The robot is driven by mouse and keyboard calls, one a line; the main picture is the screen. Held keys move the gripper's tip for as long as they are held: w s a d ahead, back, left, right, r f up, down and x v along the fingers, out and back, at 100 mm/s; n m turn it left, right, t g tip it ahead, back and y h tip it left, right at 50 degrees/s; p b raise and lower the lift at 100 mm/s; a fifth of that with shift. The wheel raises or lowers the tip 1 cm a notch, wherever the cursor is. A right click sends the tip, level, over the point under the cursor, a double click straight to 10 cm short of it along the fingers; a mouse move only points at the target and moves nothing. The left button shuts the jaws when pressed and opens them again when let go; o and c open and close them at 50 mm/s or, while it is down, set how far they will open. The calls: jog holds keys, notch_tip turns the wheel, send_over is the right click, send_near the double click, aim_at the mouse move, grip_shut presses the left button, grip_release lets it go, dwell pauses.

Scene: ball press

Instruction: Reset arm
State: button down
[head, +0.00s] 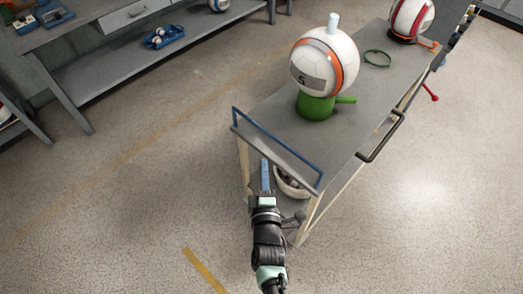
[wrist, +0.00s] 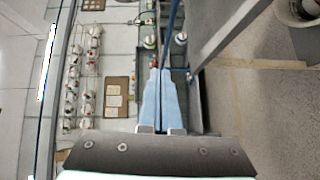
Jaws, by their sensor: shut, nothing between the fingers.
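My gripper (head: 265,172) is shut and empty, with its blue fingers pressed together near the front end of the grey cart (head: 290,130). Its closed fingers also show in the wrist view (wrist: 160,75). In the head view my arm reaches up from the bottom edge, and the fingertips are close to the cart's blue front rail (head: 280,150). I cannot tell whether they touch the cart.
A white and orange ball (head: 325,65) numbered 5 sits on a green press stand (head: 316,106) on the cart. A red and white ball (head: 410,18) and a green ring (head: 377,58) are behind it. A bowl (head: 292,182) is on the lower shelf. Floor at left is clear.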

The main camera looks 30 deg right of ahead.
jog(key=p+v, duration=0.1)
jog(key=v, duration=0.3)
jog(key=shift+a+r, duration=0.1)
jog(key=shift+r, duration=0.1)
jog(key=w+a+r+m+t+y, duration=0.15)
jog(key=w+a+r, duration=0.25)
jog(key=r, duration=0.8)
jog(key=w+a+r+m+t+y, duration=0.1)
jog(key=w+a+r+t+y, duration=0.25)
jog(key=r, duration=0.85)
jog(key=w+a+r+m+t, duration=0.2)
jog(key=w+a+r, duration=0.3)
jog(key=r, duration=0.7)
jog(key=s+a+r+m+t+y, duration=0.1)
jog(key=s+a+r, duration=0.1)
jog(key=r, duration=0.7)
jog(key=s+a+r+m+t+y, duration=0.1)
jog(key=s+r+m, duration=0.1)
jog(key=r, duration=0.7)
jog(key=s+a+r+m+t, duration=0.3)
jog(key=s+r+m, duration=0.1)
jog(key=s+r, duration=0.9)
jog(key=shift+s+r+y, duration=0.35)
jog(key=shift+r+y, duration=0.05)
jog(key=shift+r, duration=0.15)
